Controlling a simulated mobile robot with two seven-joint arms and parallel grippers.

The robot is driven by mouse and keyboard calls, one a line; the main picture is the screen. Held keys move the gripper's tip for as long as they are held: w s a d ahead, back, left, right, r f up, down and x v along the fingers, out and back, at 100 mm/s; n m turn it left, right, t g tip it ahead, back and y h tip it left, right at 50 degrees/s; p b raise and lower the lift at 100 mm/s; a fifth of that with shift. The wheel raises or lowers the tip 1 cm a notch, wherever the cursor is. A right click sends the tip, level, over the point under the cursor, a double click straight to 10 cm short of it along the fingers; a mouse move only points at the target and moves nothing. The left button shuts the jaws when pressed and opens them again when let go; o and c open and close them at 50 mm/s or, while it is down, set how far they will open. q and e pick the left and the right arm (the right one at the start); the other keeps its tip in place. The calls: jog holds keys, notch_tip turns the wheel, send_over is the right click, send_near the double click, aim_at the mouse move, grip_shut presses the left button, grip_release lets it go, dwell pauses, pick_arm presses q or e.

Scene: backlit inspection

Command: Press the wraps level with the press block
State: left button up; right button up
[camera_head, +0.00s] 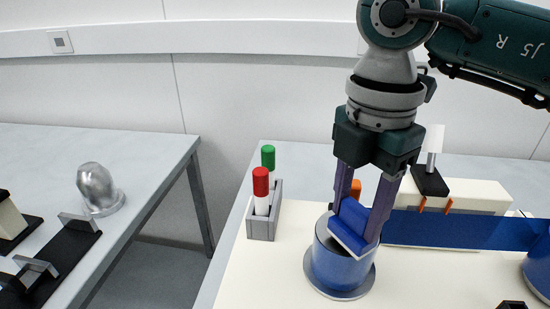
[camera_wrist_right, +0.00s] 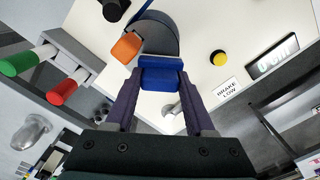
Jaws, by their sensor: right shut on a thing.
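My right gripper (camera_head: 354,222) points down with its two purple fingers shut on the blue press block (camera_head: 350,229), which has a pale lower face. The block is tilted in the head view and overlaps the top of a blue drum (camera_head: 342,268) on a grey round base; I cannot tell if they touch. A blue band (camera_head: 465,231) runs right from near the drum towards a second blue drum (camera_head: 538,276), cut by the frame edge. Individual wraps are not distinguishable. The wrist view shows the block (camera_wrist_right: 161,76) between the fingertips. My left gripper is not in view.
An orange piece (camera_wrist_right: 127,47) lies beside the drum. A grey holder (camera_head: 262,226) with red and green markers stands left of it. A black clamp (camera_head: 430,181) with orange tips stands behind the band. A yellow button (camera_wrist_right: 217,57) shows too. A second table is left.

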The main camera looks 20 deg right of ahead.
jog(key=shift+f+b, duration=0.35)
jog(key=shift+f, duration=0.15)
dwell(0.5)
jog(key=shift+f, duration=0.1)
dwell(0.8)
notch_tip(320, 180, up, 7)
jog(key=p, duration=0.6)
jog(key=shift+p, duration=0.4)
